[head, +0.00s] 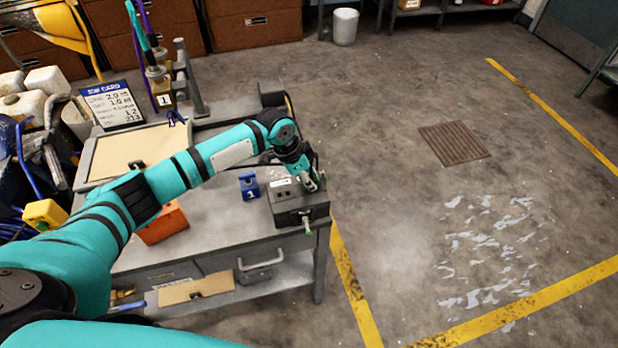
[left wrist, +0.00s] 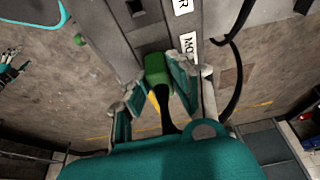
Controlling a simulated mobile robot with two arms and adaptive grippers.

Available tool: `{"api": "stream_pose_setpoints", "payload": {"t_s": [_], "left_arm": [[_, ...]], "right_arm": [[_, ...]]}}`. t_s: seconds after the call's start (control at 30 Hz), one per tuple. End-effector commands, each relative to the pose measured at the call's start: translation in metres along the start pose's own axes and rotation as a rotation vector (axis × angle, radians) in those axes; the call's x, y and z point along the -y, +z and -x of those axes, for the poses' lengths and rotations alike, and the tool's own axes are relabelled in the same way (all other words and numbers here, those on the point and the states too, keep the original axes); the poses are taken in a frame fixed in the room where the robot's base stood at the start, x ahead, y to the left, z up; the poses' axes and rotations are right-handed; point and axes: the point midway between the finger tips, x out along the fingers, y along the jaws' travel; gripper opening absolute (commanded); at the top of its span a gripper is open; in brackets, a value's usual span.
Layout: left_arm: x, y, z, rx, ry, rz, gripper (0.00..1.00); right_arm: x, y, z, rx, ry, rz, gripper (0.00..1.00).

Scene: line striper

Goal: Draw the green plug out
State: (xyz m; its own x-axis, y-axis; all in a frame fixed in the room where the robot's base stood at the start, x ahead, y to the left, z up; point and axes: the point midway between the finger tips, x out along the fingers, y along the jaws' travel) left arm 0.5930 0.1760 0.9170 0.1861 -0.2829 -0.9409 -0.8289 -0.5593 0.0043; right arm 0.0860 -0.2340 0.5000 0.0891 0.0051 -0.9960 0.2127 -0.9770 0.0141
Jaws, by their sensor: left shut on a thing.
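The green plug (left wrist: 155,68) shows in the left wrist view, with a black cable running from its near end. Its far end meets the grey box (left wrist: 105,30), at or in a socket; how deep it sits I cannot tell. My left gripper (left wrist: 157,92) is shut on the plug, one finger on each side. In the head view my left gripper (head: 313,181) is at the top right side of the grey box (head: 288,207) and mostly hides the plug.
The box stands at the right end of a grey workbench (head: 218,222). Open floor lies to the right.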

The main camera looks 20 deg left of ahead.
Motion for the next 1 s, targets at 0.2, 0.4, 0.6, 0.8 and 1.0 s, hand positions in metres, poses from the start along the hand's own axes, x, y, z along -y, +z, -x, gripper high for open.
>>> {"api": "stream_pose_setpoints", "payload": {"t_s": [0.2, 0.4, 0.6, 0.8, 1.0], "left_arm": [[0.002, -0.004, 0.007, -0.006, -0.004, 0.000, 0.00], [0.002, -0.005, 0.010, -0.005, -0.004, 0.000, 0.00], [0.001, -0.005, 0.011, -0.004, -0.003, 0.000, 0.00], [0.001, -0.008, 0.019, -0.004, -0.003, 0.000, 0.00], [0.001, -0.011, 0.028, -0.004, -0.002, 0.000, 0.00]], "right_arm": [[0.000, -0.001, 0.006, 0.000, 0.000, 0.000, 0.64], [0.000, -0.001, 0.010, 0.000, 0.000, 0.000, 0.64], [-0.001, -0.001, 0.011, 0.000, 0.000, 0.000, 0.64], [-0.001, -0.002, 0.021, 0.000, 0.001, 0.000, 0.64], [-0.002, -0.003, 0.031, 0.000, 0.002, 0.000, 0.64]]}}
